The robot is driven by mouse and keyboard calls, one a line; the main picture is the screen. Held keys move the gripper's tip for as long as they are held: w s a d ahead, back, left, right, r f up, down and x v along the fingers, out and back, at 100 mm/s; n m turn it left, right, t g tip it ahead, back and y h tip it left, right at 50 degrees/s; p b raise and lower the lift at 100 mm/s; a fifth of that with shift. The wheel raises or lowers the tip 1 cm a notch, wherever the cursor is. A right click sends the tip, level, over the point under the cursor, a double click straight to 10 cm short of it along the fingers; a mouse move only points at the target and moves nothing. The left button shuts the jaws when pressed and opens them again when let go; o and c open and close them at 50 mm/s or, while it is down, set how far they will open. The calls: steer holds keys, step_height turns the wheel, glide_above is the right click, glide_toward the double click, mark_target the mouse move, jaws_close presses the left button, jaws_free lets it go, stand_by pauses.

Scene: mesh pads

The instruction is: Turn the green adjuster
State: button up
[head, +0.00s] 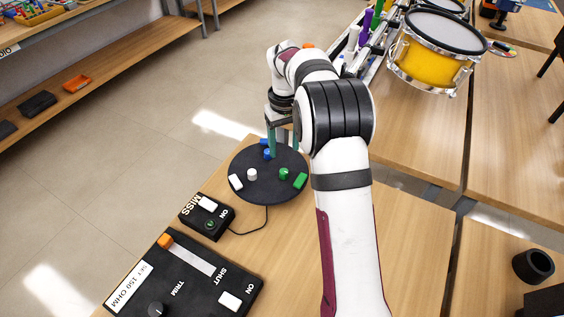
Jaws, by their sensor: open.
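A round black disc (262,196) lies on the wooden table. It carries a small green knob (284,174) on its right side, with a flat green block (300,181) just outside it. A blue knob (267,154) with a blue block behind it sits at the far side, and a white knob (252,174) with a white block (235,181) at the left. My gripper (283,150) points down over the far part of the disc. Its teal fingers are apart, near the blue knob and beyond the green knob. I cannot tell their exact height. Nothing shows between them.
A larger black panel (188,275) with an orange slider lies nearer. A yellow drum (433,62) stands far right.

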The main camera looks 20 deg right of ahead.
mark_target(284, 172)
step_height(284, 172, down, 9)
steer(key=shift+c, duration=0.4)
jaws_close()
